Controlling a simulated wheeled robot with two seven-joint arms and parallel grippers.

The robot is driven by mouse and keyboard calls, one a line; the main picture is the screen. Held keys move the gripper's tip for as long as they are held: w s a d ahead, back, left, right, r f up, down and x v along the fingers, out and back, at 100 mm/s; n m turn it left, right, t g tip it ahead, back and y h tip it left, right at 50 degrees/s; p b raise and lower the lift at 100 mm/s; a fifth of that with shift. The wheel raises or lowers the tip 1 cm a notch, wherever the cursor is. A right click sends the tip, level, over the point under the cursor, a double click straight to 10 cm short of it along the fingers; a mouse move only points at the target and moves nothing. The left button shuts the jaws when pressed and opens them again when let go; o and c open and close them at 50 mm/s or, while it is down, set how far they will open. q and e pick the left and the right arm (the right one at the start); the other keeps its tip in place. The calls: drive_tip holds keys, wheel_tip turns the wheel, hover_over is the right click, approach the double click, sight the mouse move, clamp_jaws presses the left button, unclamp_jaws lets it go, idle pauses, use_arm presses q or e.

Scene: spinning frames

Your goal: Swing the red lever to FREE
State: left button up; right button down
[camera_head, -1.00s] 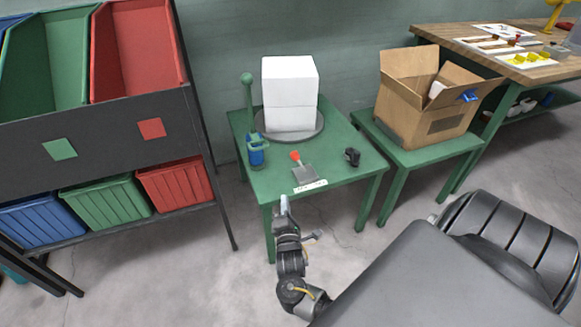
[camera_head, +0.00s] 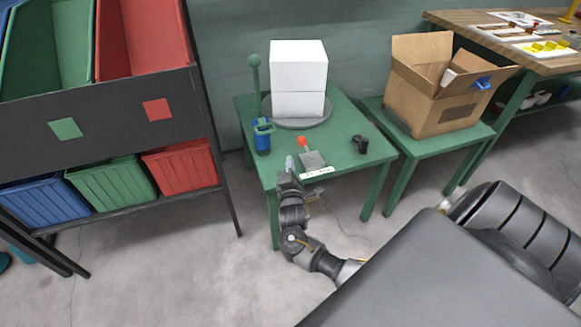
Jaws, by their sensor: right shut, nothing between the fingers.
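The red lever (camera_head: 302,141) stands on a small grey base plate (camera_head: 312,160) near the front of the green table (camera_head: 346,122). A white label strip (camera_head: 317,173) lies in front of the plate; its words are too small to read. My right gripper (camera_head: 289,163) is shut and empty at the table's front edge, just left of the base plate and a little below the red knob in the picture. I cannot tell whether it touches anything. My left gripper is not in view.
White boxes (camera_head: 298,68) sit on a grey turntable (camera_head: 322,119) behind the lever. A blue-and-green device (camera_head: 262,138) stands left of it. A small black object (camera_head: 360,144) lies to the right. An open cardboard box (camera_head: 435,105) stands on a neighbouring green table.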

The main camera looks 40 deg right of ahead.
sight(306, 149)
drive_tip(key=d, duration=0.1)
drive_tip(key=w+d+r, duration=0.1)
drive_tip(key=d, duration=0.2)
drive_tip(key=shift+w+d+r, duration=0.2)
drive_tip(key=shift+w+r, duration=0.1)
drive_tip(key=shift+w, duration=0.05)
